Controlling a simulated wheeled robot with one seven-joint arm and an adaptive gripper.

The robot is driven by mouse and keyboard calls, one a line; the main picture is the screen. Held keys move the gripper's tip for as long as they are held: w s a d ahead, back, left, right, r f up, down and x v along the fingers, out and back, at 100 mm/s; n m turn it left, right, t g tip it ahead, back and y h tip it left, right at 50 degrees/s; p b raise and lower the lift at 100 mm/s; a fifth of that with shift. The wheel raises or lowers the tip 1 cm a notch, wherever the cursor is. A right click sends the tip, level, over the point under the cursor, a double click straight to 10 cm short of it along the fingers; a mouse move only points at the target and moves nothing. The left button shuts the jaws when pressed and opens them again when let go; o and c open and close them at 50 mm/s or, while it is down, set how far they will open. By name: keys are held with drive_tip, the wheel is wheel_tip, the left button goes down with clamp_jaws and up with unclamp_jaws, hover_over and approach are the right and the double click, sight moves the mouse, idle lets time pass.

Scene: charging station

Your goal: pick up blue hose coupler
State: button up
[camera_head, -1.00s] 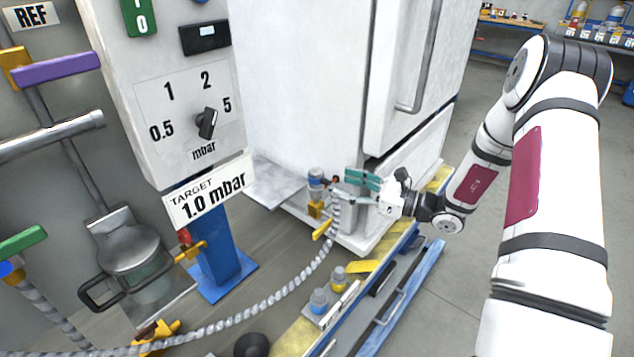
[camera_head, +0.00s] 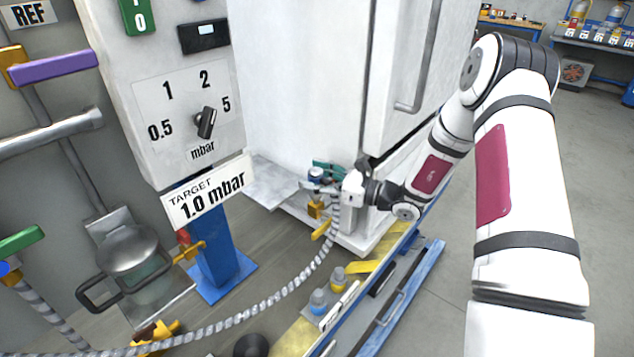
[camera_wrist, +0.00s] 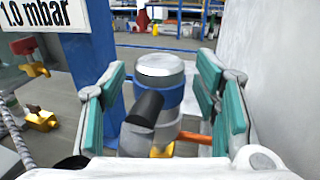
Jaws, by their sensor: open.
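The blue hose coupler is a grey cylinder with a blue band. In the wrist view the coupler (camera_wrist: 165,92) stands upright between the two teal-padded fingers of my gripper (camera_wrist: 164,105). The fingers are open, with a visible gap on each side of it. In the head view the coupler (camera_head: 315,173) shows only in part beside my gripper (camera_head: 325,178), at the low front of the white cabinet. A dark angled piece stands in front of the coupler in the wrist view. Its lower end is partly hidden.
The white cabinet (camera_head: 300,90) rises close beside my gripper. A grey corrugated hose (camera_head: 285,295) curves away below it. The blue post (camera_head: 215,240) with the dial box stands to the left. Two small blue and yellow fittings (camera_head: 318,300) sit on the rail in front.

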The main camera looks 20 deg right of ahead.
clamp_jaws()
